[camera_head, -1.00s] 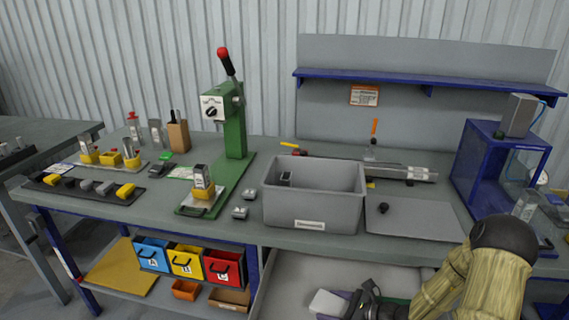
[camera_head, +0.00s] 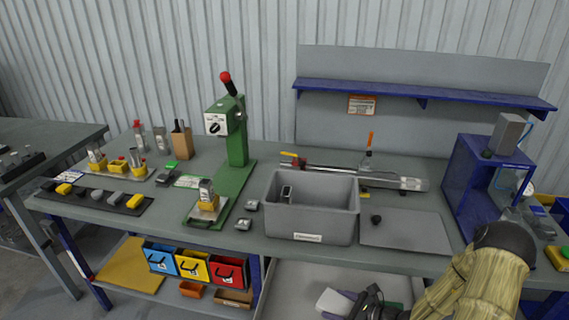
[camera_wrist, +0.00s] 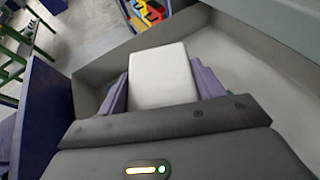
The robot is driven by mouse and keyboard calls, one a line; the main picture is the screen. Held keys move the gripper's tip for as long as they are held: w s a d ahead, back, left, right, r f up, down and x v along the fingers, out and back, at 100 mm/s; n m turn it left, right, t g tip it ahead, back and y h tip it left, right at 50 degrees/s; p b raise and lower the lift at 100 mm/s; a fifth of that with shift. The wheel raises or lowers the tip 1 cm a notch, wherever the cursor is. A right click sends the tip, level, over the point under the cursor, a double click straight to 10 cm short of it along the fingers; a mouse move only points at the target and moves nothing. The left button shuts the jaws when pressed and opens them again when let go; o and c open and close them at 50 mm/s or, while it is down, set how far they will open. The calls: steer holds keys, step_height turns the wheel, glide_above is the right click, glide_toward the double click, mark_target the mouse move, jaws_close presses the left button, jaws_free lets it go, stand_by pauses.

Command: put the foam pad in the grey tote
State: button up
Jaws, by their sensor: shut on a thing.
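The foam pad is a white, rounded block (camera_head: 332,301) low in the open drawer under the table. It also shows large in the wrist view (camera_wrist: 163,76), between the purple fingers of my gripper (camera_wrist: 160,88). My gripper (camera_head: 345,299) is shut on the pad, inside or just above the drawer; the exact height is hard to tell. The grey tote (camera_head: 310,223) stands on the table top above the drawer, open at the top. A small dark-and-light item (camera_head: 286,192) is inside it.
The open drawer (camera_head: 278,290) lies below the table's front edge. A flat grey plate (camera_head: 410,235) with a black knob is right of the tote. A green lever press (camera_head: 236,140) stands to the left, a blue frame (camera_head: 480,190) to the right. Colored bins (camera_head: 195,266) hang below.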

mark_target(334, 304)
steer(key=shift+r, duration=0.2)
steer(key=shift+m+t+h, duration=0.7)
steer(key=shift+m+t, duration=0.1)
steer(key=shift+m, duration=0.1)
steer(key=r+p, duration=0.5)
steer(key=a+r+p, duration=0.1)
steer(key=r+p, duration=0.2)
steer(key=shift+w+r, duration=0.15)
steer(key=shift+r, duration=0.1)
step_height(334, 304, up, 8)
steer(key=d+m+t+h+p, duration=0.1)
steer(key=m+t+h+p, duration=0.1)
steer(key=p, duration=0.7)
steer(key=shift+r+m+h, duration=0.25)
steer(key=shift+m+h, duration=0.15)
steer(key=shift+m, duration=0.2)
steer(key=shift+a, duration=0.1)
